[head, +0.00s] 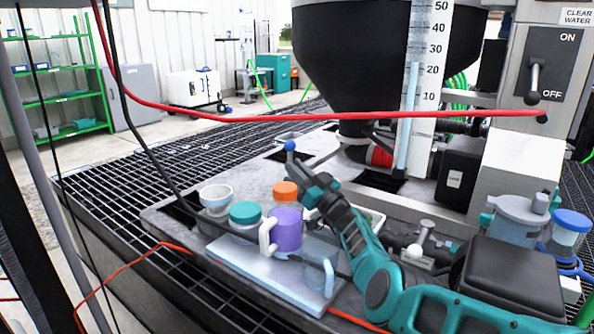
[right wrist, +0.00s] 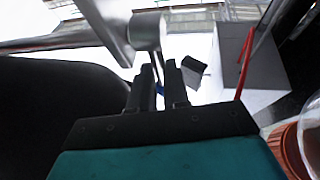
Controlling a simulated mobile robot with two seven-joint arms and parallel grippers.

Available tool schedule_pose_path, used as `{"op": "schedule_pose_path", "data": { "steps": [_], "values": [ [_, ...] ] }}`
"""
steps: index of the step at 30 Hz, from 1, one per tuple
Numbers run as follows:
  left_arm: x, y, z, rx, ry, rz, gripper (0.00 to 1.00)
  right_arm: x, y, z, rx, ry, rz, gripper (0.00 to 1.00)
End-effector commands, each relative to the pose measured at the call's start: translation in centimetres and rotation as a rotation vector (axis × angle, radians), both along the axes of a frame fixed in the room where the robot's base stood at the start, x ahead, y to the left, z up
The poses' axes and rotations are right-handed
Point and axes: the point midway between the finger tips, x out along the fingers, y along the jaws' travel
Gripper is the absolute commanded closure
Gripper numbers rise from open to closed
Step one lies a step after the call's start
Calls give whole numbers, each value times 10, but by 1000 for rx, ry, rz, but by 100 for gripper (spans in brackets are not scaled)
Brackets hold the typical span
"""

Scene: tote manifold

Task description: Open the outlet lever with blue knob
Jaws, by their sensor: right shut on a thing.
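The blue knob (head: 290,146) of the outlet lever shows in the head view at the tip of my right gripper (head: 299,165), below the dark tank. The lever's shaft is mostly hidden by the fingers. My right gripper is shut on the lever at or just by the knob. In the right wrist view the fingers (right wrist: 165,82) are close together, and a small bit of blue shows beside them. My left gripper is not in view.
A red hose (head: 300,117) crosses the view above the knob.

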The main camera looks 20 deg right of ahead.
Motion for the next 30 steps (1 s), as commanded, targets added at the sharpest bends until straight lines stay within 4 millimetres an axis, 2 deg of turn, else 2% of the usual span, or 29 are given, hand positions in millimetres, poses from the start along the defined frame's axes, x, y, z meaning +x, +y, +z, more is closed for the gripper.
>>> {"op": "schedule_pose_path", "data": {
  "steps": [3,4,12,19,23,26,30],
  "values": [
    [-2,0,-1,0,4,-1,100,-1,-1,-1,1,1,-1,100],
    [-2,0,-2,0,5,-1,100,-1,-1,-1,1,1,-1,84],
    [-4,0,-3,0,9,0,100,-1,-1,-1,1,1,0,59],
    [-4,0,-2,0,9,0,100,0,0,1,0,0,1,59],
    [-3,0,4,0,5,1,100,0,0,10,0,-1,2,59],
    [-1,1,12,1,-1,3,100,0,0,27,-3,-1,1,59],
    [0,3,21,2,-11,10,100,-1,0,60,-3,-4,0,59]
  ]
}}
